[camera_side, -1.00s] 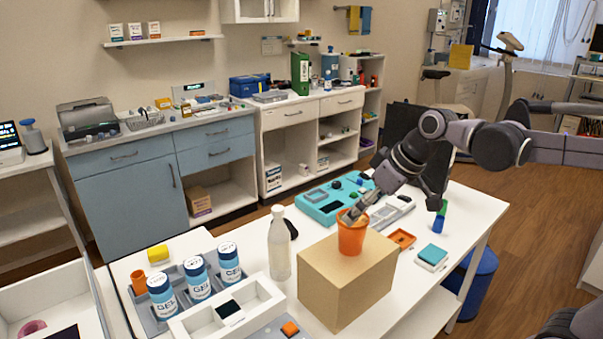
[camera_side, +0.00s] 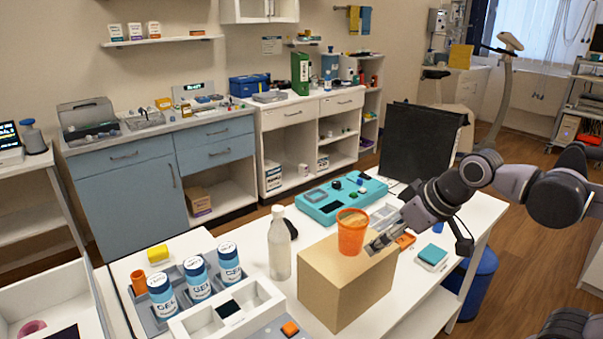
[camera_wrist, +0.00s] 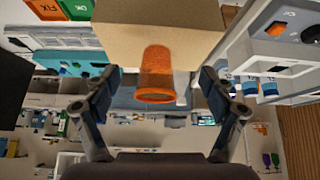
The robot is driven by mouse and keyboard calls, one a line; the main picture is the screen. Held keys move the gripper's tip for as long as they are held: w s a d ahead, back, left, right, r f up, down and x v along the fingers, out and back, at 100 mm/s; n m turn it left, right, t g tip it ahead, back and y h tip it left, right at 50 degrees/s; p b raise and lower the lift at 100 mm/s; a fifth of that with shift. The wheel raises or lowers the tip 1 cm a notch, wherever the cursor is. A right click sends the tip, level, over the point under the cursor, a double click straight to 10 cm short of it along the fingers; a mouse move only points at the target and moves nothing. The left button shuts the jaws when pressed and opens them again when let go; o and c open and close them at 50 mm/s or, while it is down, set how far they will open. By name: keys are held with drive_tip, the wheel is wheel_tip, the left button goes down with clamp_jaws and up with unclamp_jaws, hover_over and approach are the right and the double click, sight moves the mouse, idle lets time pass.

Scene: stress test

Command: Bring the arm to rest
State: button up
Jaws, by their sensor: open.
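My gripper (camera_side: 378,246) is at the right edge of the cardboard-coloured box (camera_side: 345,292) on the white table. An orange cup (camera_side: 352,236) stands upright on top of the box, just left of my gripper. In the wrist view my gripper (camera_wrist: 158,92) is open, its fingers spread wide. The orange cup (camera_wrist: 157,75) shows between and beyond the fingers, with the box (camera_wrist: 160,22) beside it. Nothing is held between the fingers.
A clear bottle (camera_side: 279,245) stands left of the box. Several labelled gel jars (camera_side: 195,278) sit in a grey rack. A teal case (camera_side: 335,200) lies behind the box. A teal-topped white block (camera_side: 432,256) lies to the right.

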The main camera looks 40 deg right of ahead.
drive_tip(key=shift+s+a+f+m, duration=0.1)
drive_tip(key=shift+s+f, duration=0.15)
drive_tip(key=shift+f, duration=0.35)
drive_tip(key=shift+s+f+m, duration=0.1)
drive_tip(key=shift+s+f, duration=0.2)
drive_tip(key=shift+f, duration=0.3)
drive_tip(key=shift+s+a+f+m, duration=0.1)
drive_tip(key=shift+s+f, duration=0.15)
drive_tip(key=shift+f, duration=0.35)
